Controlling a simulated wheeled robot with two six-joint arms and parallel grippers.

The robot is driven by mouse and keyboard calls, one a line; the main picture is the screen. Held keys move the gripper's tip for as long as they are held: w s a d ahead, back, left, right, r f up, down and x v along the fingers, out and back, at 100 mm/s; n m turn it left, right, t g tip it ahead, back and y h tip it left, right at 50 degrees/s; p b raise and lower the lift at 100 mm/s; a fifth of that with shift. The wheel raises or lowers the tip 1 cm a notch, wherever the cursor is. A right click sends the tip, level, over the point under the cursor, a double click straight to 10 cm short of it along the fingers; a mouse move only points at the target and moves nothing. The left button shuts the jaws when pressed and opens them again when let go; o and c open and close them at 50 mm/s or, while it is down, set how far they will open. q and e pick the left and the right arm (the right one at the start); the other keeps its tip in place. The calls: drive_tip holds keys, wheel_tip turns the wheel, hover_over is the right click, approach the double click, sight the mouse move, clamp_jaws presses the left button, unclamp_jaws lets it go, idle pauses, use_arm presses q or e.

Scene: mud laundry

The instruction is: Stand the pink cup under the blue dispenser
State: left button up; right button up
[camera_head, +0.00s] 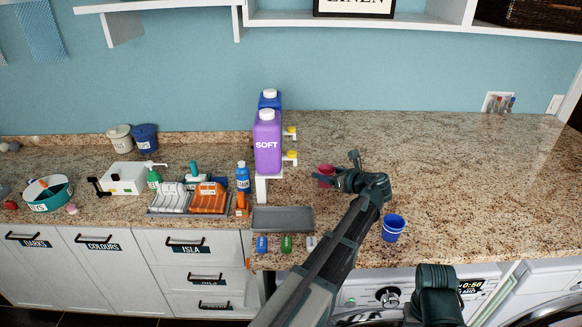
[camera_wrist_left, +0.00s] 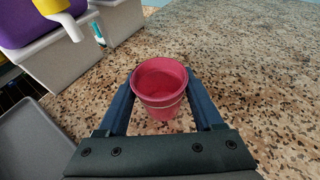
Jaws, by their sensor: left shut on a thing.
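The pink cup (camera_head: 325,170) is upright between the fingers of my left gripper (camera_head: 338,170), which is shut on it. In the left wrist view the cup (camera_wrist_left: 160,85) shows its open top, with one finger of my left gripper (camera_wrist_left: 160,98) on each side. The blue dispenser (camera_head: 269,98) stands behind the purple SOFT dispenser (camera_head: 268,145), mostly hidden by it. Two yellow spouts (camera_head: 290,132) point right; the farther one belongs to the blue dispenser. The cup is to the right of the spouts, not under them. My right gripper's fingers do not show.
A blue cup (camera_head: 393,228) stands on the counter (camera_head: 470,170) right of my left arm. A grey tray (camera_head: 283,219) lies in front of the dispenser stand, with small coloured items at its front. The counter's right side is clear.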

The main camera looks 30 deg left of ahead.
use_arm(q)
drive_tip(key=w+a, duration=0.2)
drive_tip(key=a, duration=0.2)
drive_tip(key=w+a, duration=0.2)
drive_tip(key=a, duration=0.2)
drive_tip(key=w+a, duration=0.2)
drive_tip(key=a, duration=0.3)
drive_tip(key=shift+a, duration=0.1)
drive_tip(key=a, duration=0.1)
drive_tip(key=w+a, duration=0.1)
drive_tip(key=a, duration=0.1)
drive_tip(key=shift+w+a, duration=0.25)
drive_tip(key=shift+s+d+f+b, duration=0.1)
drive_tip(key=shift+d+f+b, duration=0.05)
drive_tip(key=shift+f+b, duration=0.7)
drive_tip(key=shift+r, duration=0.1)
drive_tip(key=shift+f, duration=0.2)
drive_tip(key=o, duration=1.3)
